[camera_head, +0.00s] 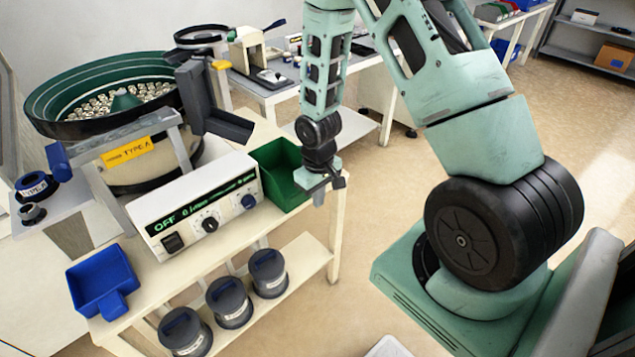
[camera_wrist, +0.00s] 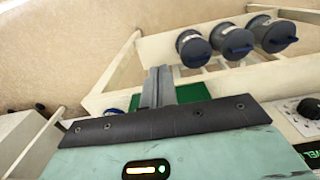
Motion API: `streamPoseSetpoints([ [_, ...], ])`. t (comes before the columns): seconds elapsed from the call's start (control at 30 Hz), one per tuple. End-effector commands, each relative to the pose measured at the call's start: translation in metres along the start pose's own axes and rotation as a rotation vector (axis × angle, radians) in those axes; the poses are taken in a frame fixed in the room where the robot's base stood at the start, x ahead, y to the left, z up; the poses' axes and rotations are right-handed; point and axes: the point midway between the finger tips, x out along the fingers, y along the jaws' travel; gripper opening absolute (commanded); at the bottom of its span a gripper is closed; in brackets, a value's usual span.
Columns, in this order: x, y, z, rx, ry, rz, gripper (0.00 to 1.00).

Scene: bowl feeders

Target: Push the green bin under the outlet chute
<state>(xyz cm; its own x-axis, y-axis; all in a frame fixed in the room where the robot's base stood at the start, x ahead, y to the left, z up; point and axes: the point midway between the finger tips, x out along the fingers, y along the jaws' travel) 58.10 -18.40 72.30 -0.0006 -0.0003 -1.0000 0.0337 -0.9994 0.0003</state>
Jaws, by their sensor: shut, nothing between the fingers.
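The green bin (camera_head: 272,168) stands on the table at its right end, beside the white control box. The dark outlet chute (camera_head: 222,122) slopes down from the bowl feeder and ends above and to the left of the bin. My gripper (camera_head: 319,199) is shut and empty at the bin's right side, pointing down. I cannot tell whether it touches the bin. In the wrist view, the shut fingers (camera_wrist: 157,84) are in front of the green bin (camera_wrist: 192,93), and my gripper's body hides part of it.
The bowl feeder (camera_head: 62,127) holds several small parts. A blue tray (camera_head: 98,283) is at the table's front left. Lidded grey containers (camera_head: 229,302) stand on the lower shelf.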

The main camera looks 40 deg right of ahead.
Motion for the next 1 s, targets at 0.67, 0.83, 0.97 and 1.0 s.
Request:
streamPoseSetpoints([
  [0.67,-0.001,0.000,-0.040,0.000,0.001,0.001,0.00],
  [0.83,-0.002,0.000,-0.053,-0.002,0.003,0.001,0.00],
  [0.97,-0.002,-0.001,-0.080,-0.001,0.004,0.000,0.00],
  [1.0,-0.002,-0.001,-0.088,-0.002,0.003,0.000,0.00],
])
